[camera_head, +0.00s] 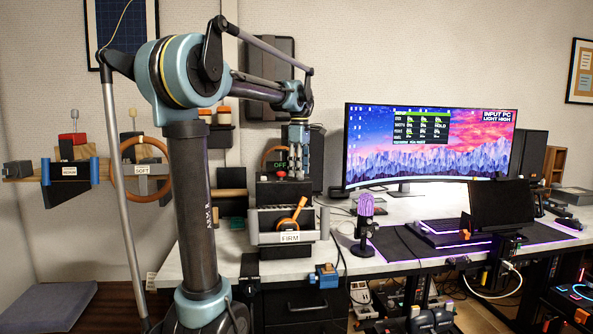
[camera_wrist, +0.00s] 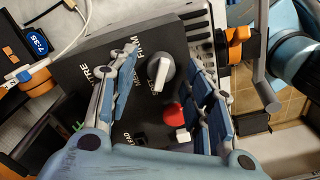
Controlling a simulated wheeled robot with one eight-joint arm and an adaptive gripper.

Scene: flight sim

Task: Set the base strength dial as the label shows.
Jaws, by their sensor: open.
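The wheel base (camera_head: 284,225) is clamped at the desk's front edge and carries a white label (camera_head: 290,237) reading FIRM. In the wrist view its dark panel (camera_wrist: 88,72) shows a pale grey dial (camera_wrist: 160,72) with a raised grip. Words printed around it include FIRM; other words are partly hidden or too small to read. I cannot tell for certain which mark the dial points to. My gripper (camera_head: 297,172) is over the base, pointing down. In the wrist view it is open (camera_wrist: 164,58), its fingers on either side of the dial; contact is not clear.
A red button (camera_wrist: 173,115) and a small white switch (camera_wrist: 183,134) sit close to the dial. An orange lever (camera_head: 292,214) is on the base's front. A purple microphone (camera_head: 365,212) stands to the right. Other units labelled SOFT (camera_head: 142,170) and MEDIUM (camera_head: 70,170) hang at left.

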